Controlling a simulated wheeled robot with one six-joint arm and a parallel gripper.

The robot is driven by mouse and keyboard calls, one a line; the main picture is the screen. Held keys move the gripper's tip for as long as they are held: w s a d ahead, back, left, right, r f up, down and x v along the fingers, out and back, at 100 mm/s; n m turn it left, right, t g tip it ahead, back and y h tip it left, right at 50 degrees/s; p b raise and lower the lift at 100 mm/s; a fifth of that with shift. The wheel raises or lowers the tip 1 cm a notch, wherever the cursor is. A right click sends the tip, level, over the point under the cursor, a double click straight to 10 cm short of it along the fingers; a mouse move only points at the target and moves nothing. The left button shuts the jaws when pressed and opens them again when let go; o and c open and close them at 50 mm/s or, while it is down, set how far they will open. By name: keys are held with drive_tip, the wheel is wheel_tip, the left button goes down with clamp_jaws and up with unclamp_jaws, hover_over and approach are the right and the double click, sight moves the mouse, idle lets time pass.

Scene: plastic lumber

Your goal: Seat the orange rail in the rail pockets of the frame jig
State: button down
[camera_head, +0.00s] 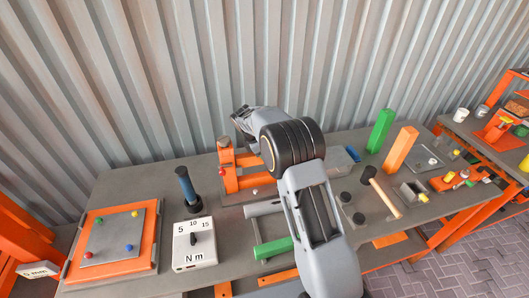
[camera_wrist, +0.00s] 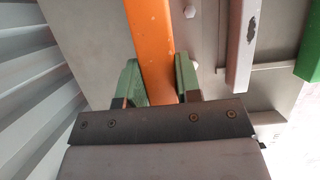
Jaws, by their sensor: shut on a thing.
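In the wrist view, my gripper (camera_wrist: 157,64) has its two green fingers on either side of an orange rail (camera_wrist: 150,28), which runs away from it toward the top edge. The rail's far end is out of the picture. A grey bar (camera_wrist: 240,45) and a green bar (camera_wrist: 309,52) show right of the rail in the wrist view. Pockets cannot be made out.
An orange clamp-like stand (camera_head: 231,168) is behind the frame. A torque box (camera_head: 194,244), blue-handled tool (camera_head: 187,190) and orange tray (camera_head: 144,266) are left. A mallet (camera_head: 382,191), green post (camera_head: 380,131) and orange post (camera_head: 399,148) are right. A corrugated wall (camera_head: 150,80) rises behind.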

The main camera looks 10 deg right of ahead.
drive_tip(key=shift+f, duration=0.5)
drive_tip(key=c, duration=0.7)
unclamp_jaws()
drive_tip(key=shift+c, duration=0.2)
drive_tip(key=b+v, duration=0.2)
drive_tip(key=v, duration=1.2)
